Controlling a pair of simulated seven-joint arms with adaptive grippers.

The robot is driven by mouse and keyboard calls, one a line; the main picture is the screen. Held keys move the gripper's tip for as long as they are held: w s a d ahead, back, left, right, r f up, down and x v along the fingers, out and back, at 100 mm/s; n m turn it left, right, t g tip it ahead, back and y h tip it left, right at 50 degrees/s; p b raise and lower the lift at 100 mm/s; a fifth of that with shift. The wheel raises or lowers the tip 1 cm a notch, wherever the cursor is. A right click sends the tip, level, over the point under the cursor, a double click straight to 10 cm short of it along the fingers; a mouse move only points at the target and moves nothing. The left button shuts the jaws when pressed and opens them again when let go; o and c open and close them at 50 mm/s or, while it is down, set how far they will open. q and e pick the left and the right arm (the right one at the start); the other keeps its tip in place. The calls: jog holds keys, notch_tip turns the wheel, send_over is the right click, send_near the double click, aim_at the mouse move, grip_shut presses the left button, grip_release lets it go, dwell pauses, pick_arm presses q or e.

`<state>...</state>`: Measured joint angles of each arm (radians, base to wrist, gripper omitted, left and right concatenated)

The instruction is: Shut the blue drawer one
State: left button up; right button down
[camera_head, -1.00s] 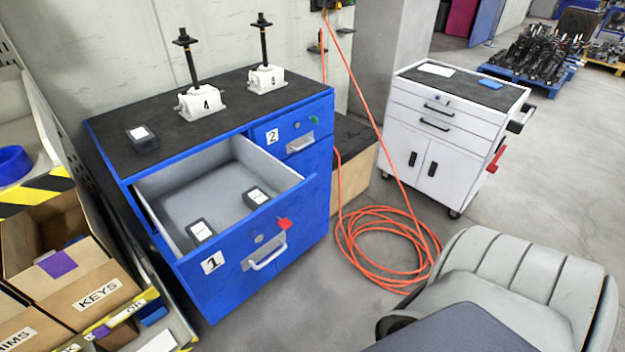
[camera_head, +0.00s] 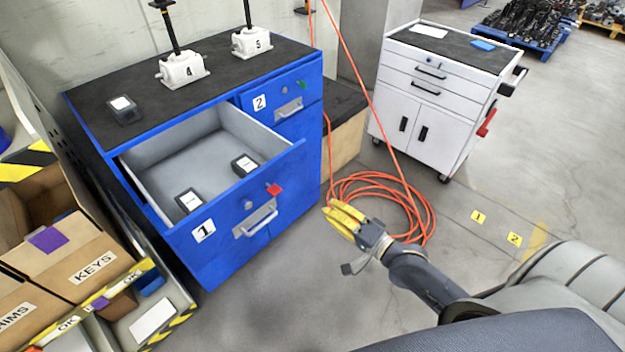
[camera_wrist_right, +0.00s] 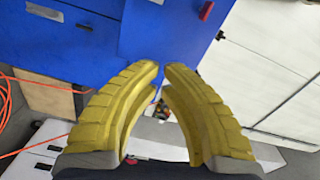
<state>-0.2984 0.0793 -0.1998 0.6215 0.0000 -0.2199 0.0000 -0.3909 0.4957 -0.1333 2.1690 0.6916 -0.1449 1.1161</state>
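The blue drawer one (camera_head: 240,220) is pulled well out of the blue cabinet (camera_head: 170,97). Its front carries a "1" label, a metal handle (camera_head: 258,218), a lock and a red tag (camera_head: 274,189). Two small dark boxes with white labels (camera_head: 189,201) (camera_head: 245,165) lie in its grey tray. My right gripper (camera_head: 330,212) is in front of the drawer, to the right of the handle and apart from it. In the right wrist view its yellow fingers (camera_wrist_right: 161,68) bow outward and their tips nearly meet, with nothing between them. My left gripper is not in view.
Drawer two (camera_head: 283,107) is closed. Screw jacks (camera_head: 182,68) and a dark box (camera_head: 123,109) stand on the cabinet top. An orange hose (camera_head: 385,190) coils on the floor behind my right gripper. Part bins (camera_head: 65,250) stand left; a white tool cabinet (camera_head: 440,95) stands right.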

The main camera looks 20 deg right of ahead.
jog(key=r+m, duration=0.1)
jog(key=m, duration=0.2)
send_near(289, 177)
jog(key=x, duration=0.8)
jog(key=shift+a+f, duration=0.1)
jog(key=shift+w, duration=0.15)
dwell(0.4)
